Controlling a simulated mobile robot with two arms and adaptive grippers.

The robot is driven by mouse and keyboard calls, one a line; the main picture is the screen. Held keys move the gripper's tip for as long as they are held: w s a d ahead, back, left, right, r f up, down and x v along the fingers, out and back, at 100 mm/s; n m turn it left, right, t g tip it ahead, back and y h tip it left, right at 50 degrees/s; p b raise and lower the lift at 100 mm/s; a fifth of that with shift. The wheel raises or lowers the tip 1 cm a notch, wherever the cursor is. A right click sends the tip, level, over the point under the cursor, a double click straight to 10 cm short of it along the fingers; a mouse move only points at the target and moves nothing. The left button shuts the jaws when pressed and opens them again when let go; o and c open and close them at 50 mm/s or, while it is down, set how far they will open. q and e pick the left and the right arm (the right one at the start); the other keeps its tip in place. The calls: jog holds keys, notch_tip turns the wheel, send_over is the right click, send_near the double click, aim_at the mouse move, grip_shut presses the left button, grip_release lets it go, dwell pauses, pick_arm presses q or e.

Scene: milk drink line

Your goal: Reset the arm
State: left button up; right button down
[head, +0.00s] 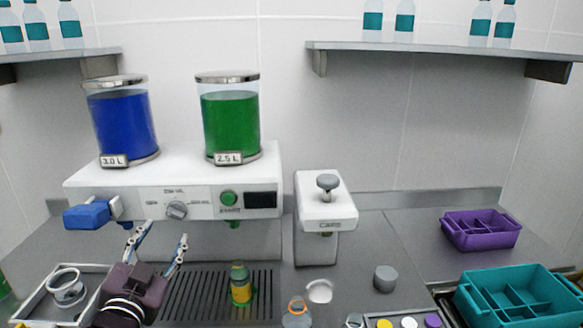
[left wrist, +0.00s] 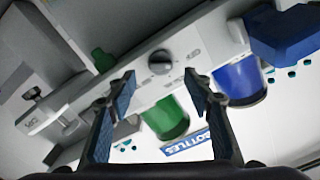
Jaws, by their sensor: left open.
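My left gripper (head: 163,243) is open and empty in front of the dispenser, above the left end of the dark drip grate (head: 208,297). The left wrist view shows its two fingers (left wrist: 158,95) spread wide with nothing between them. The white dispenser (head: 140,184) carries a blue tank (head: 122,125) and a green tank (head: 230,125). Its grey dial (head: 176,210) and blue lever (head: 87,214) are close to my left fingers. My right gripper is not in view.
A bottle with green and yellow (head: 241,286) stands on the grate. A white press (head: 326,206), a grey cylinder (head: 385,278), a purple bin (head: 482,237) and a teal bin (head: 470,303) are to the right. A tray (head: 35,299) is at left. Some counter near the purple bin is clear.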

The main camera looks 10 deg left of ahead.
pick_arm(q)
jog(key=s+d+f+g+h, duration=0.1)
jog(key=s+d+f+g, duration=0.15)
jog(key=f, duration=0.45)
jog(key=s+d+f+g+h, duration=0.1)
jog(key=s+d+f+g, duration=0.1)
jog(key=s+f, duration=0.35)
jog(key=s+d+f+g+h, duration=0.1)
jog(key=s+d+f+g, duration=0.15)
jog(key=f, duration=0.65)
jog(key=s+d+f+n+g+h, duration=0.1)
jog(key=s+d+f+g, duration=0.3)
jog(key=s+f, duration=0.3)
jog(key=s+d+f+g+h, duration=0.1)
jog(key=s+d+f+g, duration=0.2)
jog(key=s+d+f, duration=0.45)
jog(key=s+a+f+g+b, duration=0.1)
jog(key=s+a+f, duration=0.1)
jog(key=f, duration=1.1)
jog(key=s+a+f+b, duration=0.1)
jog(key=s+f, duration=0.1)
jog(key=f, duration=1.1)
jog(key=s+a+f+g+b, duration=0.1)
jog(key=s+a+f, duration=0.2)
jog(key=s+f, duration=1.3)
jog(key=shift+s+f+y+b, duration=0.25)
jog(key=shift+f+y+b, duration=0.1)
jog(key=shift+f, duration=0.15)
